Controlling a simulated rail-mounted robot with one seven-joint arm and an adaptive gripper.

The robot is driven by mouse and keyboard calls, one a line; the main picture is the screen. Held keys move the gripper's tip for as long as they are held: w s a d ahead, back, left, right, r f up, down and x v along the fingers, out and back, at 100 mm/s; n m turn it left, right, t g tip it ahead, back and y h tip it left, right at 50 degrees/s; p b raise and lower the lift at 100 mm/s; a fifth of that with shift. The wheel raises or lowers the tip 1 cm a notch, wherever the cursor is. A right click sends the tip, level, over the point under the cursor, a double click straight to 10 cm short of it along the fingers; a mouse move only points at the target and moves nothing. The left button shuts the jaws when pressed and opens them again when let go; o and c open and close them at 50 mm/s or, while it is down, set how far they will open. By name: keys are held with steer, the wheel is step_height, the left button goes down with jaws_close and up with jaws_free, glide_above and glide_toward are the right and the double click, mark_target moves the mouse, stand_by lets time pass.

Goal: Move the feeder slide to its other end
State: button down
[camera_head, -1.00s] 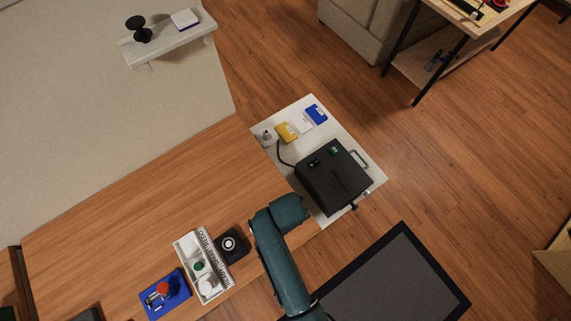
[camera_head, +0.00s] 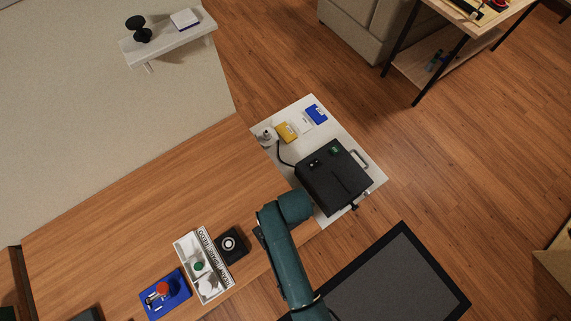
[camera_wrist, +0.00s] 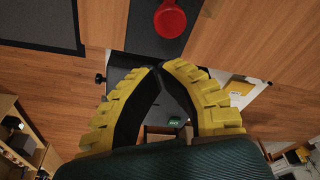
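My gripper (camera_wrist: 160,68) shows in the wrist view with two yellow ribbed fingers, their tips together and nothing visible between them. A red round knob (camera_wrist: 170,19) sits on a dark strip (camera_wrist: 143,40) just beyond the fingertips, apart from them in the picture. This may be the feeder slide, but I cannot tell for certain. In the head view my teal arm covers the area by the table's right end, and my fingers are hidden there. No red knob on a dark strip shows in that view.
A black box (camera_head: 333,180) with a handle stands on a white board (camera_head: 374,172), beside yellow (camera_head: 286,132) and blue (camera_head: 316,114) cards. A white labelled tray (camera_head: 182,248), a black round-knobbed unit (camera_head: 231,245) and a blue panel with a red button (camera_head: 163,288) are left of my arm.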

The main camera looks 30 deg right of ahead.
steer(key=shift+d, duration=0.6)
step_height(320, 180, up, 7)
steer(key=p, duration=0.7)
stand_by(0.4)
stand_by(0.4)
